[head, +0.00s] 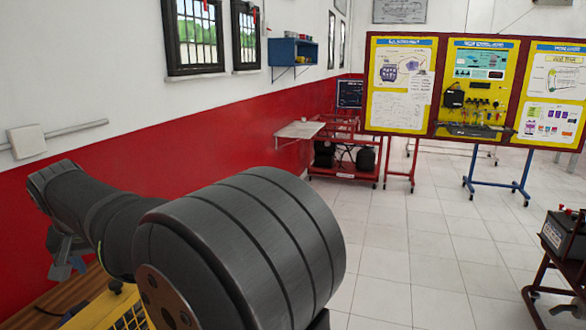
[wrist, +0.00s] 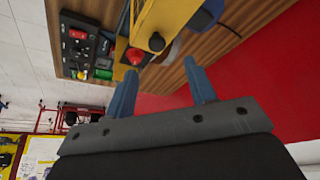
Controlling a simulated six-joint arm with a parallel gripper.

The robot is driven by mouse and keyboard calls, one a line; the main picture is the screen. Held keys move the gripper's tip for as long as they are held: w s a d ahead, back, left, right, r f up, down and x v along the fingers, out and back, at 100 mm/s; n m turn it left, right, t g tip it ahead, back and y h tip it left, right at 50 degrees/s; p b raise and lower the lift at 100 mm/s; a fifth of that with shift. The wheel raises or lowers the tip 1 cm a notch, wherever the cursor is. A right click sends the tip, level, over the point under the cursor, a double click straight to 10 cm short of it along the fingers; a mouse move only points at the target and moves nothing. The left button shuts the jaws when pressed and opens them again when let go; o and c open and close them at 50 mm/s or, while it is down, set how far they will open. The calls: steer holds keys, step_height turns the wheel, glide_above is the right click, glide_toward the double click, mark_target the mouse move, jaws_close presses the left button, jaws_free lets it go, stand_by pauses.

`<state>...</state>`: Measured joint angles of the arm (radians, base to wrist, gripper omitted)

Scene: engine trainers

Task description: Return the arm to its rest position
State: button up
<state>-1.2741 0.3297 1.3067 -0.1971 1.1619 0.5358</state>
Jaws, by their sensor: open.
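My arm (head: 240,240) fills the lower left of the head view, with its thick dark joint nearest the camera. My gripper (head: 68,269) hangs at the far left, close to the red wall, with its fingers pointing down. In the wrist view my gripper (wrist: 160,66) shows two blue fingers spread apart, with nothing held between them. Beyond the fingertips are a yellow object (wrist: 178,22) with a red knob and a wooden surface (wrist: 232,38). I cannot tell how far the fingertips are from the yellow object.
A dark panel (wrist: 84,50) with red and green parts lies on the wooden surface. In the head view, a red wall (head: 150,145) runs along the left. Yellow display boards (head: 478,90), a red cart (head: 345,165) and a dark trolley (head: 563,240) stand beyond. The tiled floor (head: 400,260) between is clear.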

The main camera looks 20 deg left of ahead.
step_height(320, 180, up, 6)
steer(key=s+d+n, duration=0.1)
steer(key=s+d, duration=0.1)
steer(key=shift+s+n, duration=0.15)
steer(key=shift+n, duration=0.15)
steer(key=shift+r, duration=0.1)
